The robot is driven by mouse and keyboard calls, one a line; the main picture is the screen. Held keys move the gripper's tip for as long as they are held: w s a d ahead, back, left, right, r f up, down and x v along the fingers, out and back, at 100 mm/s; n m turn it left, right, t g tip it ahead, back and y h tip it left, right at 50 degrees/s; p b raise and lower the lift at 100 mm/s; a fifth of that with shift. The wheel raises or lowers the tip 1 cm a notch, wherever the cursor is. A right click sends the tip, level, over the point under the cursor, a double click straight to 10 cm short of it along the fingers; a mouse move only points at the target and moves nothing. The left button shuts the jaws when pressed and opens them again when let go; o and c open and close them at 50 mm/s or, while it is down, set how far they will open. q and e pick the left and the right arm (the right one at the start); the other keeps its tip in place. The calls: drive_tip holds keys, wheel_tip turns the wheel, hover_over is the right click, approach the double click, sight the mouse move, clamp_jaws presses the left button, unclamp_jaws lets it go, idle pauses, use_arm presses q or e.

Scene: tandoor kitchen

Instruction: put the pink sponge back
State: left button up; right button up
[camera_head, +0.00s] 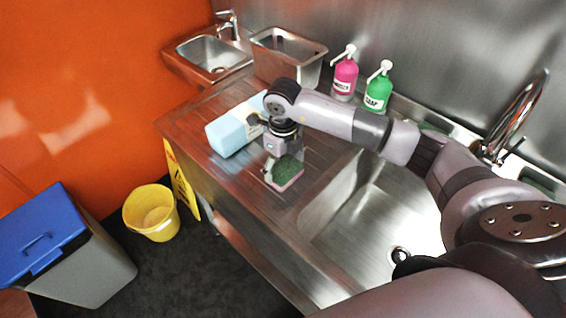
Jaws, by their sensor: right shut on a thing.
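The pink sponge (287,174) has a green scouring face on top and a pale pink side below. It is at the front part of the ribbed steel drainboard (320,165), left of the sink basin (375,215). My right gripper (277,165) reaches in from the right, points down and is shut on the sponge. I cannot tell whether the sponge rests on the drainboard or is just above it. The gripper hides part of the sponge's far side. My left gripper is not in view.
A light blue and white box (228,135) lies just left of my right gripper. A pink bottle (345,76) and a green soap bottle (378,90) stand at the wall behind my forearm. A steel container (287,58) stands at the back. A yellow bucket (151,212) is on the floor.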

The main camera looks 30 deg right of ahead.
sight(283, 168)
drive_tip(key=o, duration=1.1)
drive_tip(key=shift+r, duration=0.1)
drive_tip(key=shift+r, duration=0.35)
wheel_tip(283, 168, up, 11)
drive_tip(key=b, duration=0.3)
drive_tip(key=shift+r, duration=0.1)
